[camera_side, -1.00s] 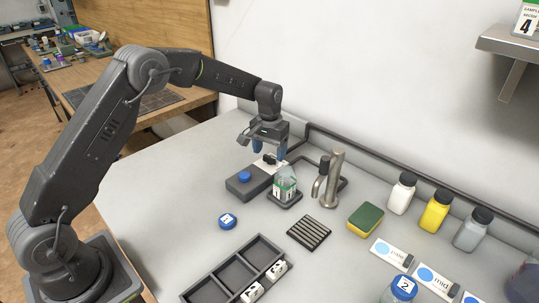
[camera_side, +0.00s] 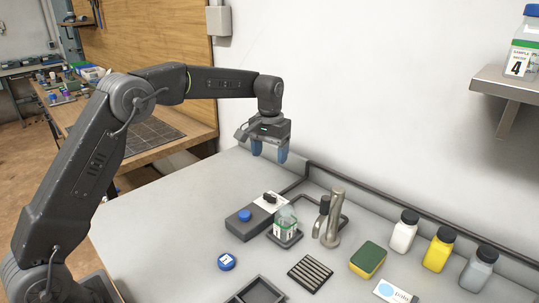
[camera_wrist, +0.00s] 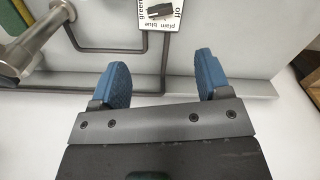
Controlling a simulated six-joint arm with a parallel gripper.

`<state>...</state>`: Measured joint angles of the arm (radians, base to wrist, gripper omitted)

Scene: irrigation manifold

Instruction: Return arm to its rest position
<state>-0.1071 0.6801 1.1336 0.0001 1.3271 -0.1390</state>
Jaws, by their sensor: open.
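My gripper (camera_side: 269,152) hangs in the air above the back of the grey bench, near the wall. Its two blue fingers are apart with nothing between them, which also shows in the wrist view (camera_wrist: 162,84). Below it and a little nearer the camera is a dark box with a blue button (camera_side: 245,216) and a black switch (camera_side: 269,197) on a white label plate. The gripper touches none of these.
A metal tap (camera_side: 333,220) stands right of the jar, with dark pipe (camera_side: 400,204) along the wall. A sponge (camera_side: 368,258), a slatted rack (camera_side: 310,272), a blue lid (camera_side: 227,262) and several bottles (camera_side: 438,250) occupy the bench. A wall shelf (camera_side: 505,82) is upper right. The left bench is clear.

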